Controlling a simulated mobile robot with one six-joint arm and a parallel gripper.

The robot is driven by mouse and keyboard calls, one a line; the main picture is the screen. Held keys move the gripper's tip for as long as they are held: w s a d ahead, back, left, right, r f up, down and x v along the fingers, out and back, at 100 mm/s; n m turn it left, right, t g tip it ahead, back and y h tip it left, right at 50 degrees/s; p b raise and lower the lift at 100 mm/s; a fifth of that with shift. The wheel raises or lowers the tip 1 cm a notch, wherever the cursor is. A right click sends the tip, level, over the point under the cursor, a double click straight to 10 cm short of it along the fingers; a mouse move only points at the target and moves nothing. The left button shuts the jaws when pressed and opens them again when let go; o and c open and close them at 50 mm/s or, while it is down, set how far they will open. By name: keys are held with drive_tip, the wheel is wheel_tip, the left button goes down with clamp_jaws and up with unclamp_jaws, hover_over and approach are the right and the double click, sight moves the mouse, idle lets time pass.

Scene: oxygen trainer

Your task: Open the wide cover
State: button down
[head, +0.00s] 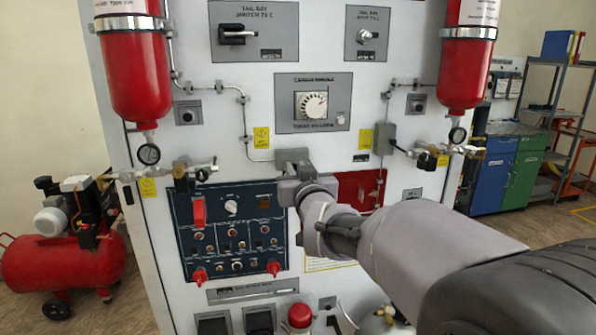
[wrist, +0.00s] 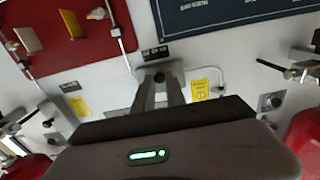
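A tall red cover (head: 198,211) sits at the upper left of the dark blue panel (head: 183,235). It looks down over its switch. Smaller red covers (head: 199,275) and (head: 273,268) sit along the panel's bottom edge. I take the tall one as the wide cover, but cannot be certain. My gripper (head: 290,157) is above and right of the blue panel, apart from these covers.
A red panel (head: 362,187) is partly behind my arm; it also shows in the wrist view (wrist: 100,50). Red cylinders (head: 135,75) and (head: 466,70) with gauges and valves project at both sides. Thin pipes (head: 246,118) run along the white face.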

sight(293, 154)
drive_tip(key=r+p, duration=0.1)
drive_tip(key=p, duration=0.1)
drive_tip(key=r+g+p, duration=0.1)
drive_tip(key=p, duration=0.2)
drive_tip(key=g+p, duration=0.1)
drive_tip(key=p, duration=0.2)
drive_tip(key=shift+s+d+r+h, duration=0.1)
drive_tip(key=shift+s+r+h, duration=0.15)
drive_tip(key=shift+r+h, duration=0.15)
wheel_tip(293, 154, up, 2)
drive_tip(key=g+p, duration=0.3)
drive_tip(key=p, duration=0.8)
drive_tip(key=shift+s+h+p, duration=0.15)
drive_tip(key=shift+h+p, duration=0.15)
drive_tip(key=shift+h, duration=0.1)
drive_tip(key=shift+w+a+r+g+h+p, duration=0.1)
drive_tip(key=shift+w+r+g+h+p, duration=0.3)
drive_tip(key=shift+g+p, duration=3.35)
drive_tip(key=shift+w+a+r+t+h+p, duration=0.2)
drive_tip(key=shift+r+t+h+p, duration=0.45)
drive_tip(key=shift+p, duration=7.15)
drive_tip(key=shift+w+r+g+h+p, duration=0.5)
drive_tip(key=shift+g+p, duration=1.3)
drive_tip(key=shift+p, duration=4)
drive_tip(key=shift+s+r+y, duration=0.15)
drive_tip(key=shift+y, duration=0.1)
